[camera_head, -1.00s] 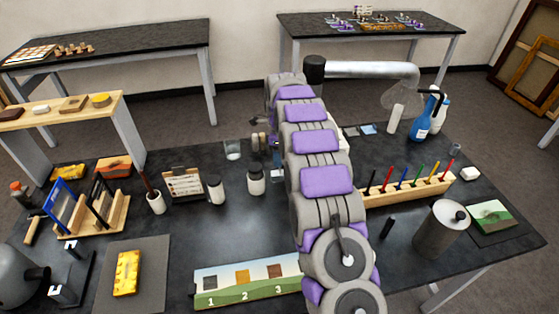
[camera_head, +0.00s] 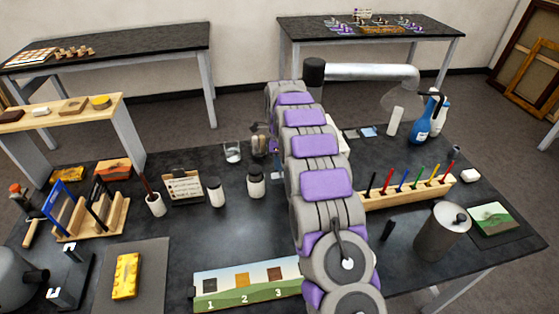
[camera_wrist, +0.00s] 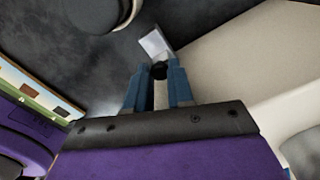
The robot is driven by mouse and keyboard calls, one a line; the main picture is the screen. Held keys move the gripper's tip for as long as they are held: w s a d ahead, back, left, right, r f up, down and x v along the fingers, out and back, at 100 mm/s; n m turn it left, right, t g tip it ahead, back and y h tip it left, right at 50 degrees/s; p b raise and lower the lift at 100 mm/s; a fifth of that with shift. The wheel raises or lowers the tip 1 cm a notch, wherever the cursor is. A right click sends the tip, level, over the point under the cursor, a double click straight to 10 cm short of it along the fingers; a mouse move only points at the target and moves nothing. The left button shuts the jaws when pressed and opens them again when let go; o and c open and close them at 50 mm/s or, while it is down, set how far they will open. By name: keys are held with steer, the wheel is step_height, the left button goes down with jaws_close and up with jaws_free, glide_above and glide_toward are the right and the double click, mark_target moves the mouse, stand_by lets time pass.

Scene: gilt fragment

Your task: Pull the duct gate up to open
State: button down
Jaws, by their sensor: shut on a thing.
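The knob appears to be the handle of the duct gate, but the gate's plate is not clearly visible. In the head view my arm hides the fingertips and most of the area around them. The silver duct (camera_head: 372,71) runs right from a black collar (camera_head: 314,70) behind my arm to a clear hood (camera_head: 402,84). Whether the gate is raised cannot be told.
A beige surface (camera_wrist: 245,60) lies close right of my fingers. A white-lidded jar (camera_head: 256,185) and a glass beaker (camera_head: 232,152) stand left of my arm. A pen rack (camera_head: 405,193) stands right. A numbered board (camera_head: 240,295) lies in front.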

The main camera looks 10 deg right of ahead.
stand_by(0.4)
step_height(320, 180, up, 3)
steer(key=shift+f+p, duration=0.15)
steer(key=shift+p, duration=1)
steer(key=shift+f, duration=0.1)
steer(key=c, duration=1)
jaws_free()
steer(key=shift+w+r+p, duration=0.1)
steer(key=shift+r+p, duration=2.3)
steer(key=shift+r, duration=6.2)
